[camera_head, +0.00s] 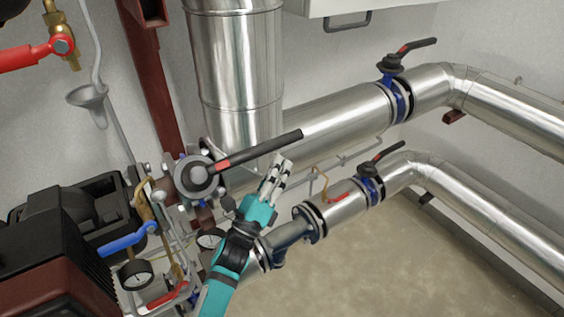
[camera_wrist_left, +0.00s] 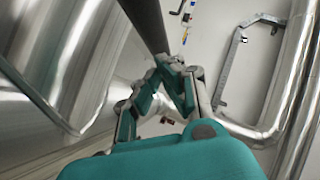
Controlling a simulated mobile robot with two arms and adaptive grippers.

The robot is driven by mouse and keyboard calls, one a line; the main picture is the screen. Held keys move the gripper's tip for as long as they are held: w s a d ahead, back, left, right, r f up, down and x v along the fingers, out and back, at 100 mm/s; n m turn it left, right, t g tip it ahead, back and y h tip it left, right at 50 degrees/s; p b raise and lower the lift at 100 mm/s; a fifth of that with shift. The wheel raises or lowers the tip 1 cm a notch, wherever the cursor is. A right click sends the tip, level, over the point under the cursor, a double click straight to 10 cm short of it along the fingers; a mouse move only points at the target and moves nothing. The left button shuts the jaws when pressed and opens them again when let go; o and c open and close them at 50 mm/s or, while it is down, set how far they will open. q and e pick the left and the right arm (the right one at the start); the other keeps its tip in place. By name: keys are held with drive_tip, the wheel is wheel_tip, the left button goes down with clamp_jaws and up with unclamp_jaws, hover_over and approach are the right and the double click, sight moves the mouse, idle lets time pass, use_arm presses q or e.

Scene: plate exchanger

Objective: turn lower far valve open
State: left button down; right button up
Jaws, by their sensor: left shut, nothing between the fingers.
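The lower pipe at the back right carries a blue valve (camera_head: 370,184) with a black lever (camera_head: 388,151) that has a red part near its pivot. The lever points up and to the right, at a slight angle to the pipe. My left gripper (camera_head: 282,160) is in the middle of the head view, shut and empty. It is in front of a large valve lever (camera_head: 262,147), a long black bar with a red part. In the left wrist view a dark bar (camera_wrist_left: 148,22) runs up close to my fingertips (camera_wrist_left: 178,62); contact cannot be told. My right gripper is not in view.
The upper pipe (camera_head: 340,120) has another blue valve (camera_head: 391,82) with a black and red lever. A thick vertical pipe (camera_head: 238,70) stands behind my gripper. Gauges, pumps and small pipes crowd the left. The floor (camera_head: 400,265) at lower right is clear.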

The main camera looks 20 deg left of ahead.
use_arm(q)
drive_tip(key=v, duration=1)
drive_tip(key=shift+s+f, duration=0.15)
drive_tip(key=shift+s, duration=0.05)
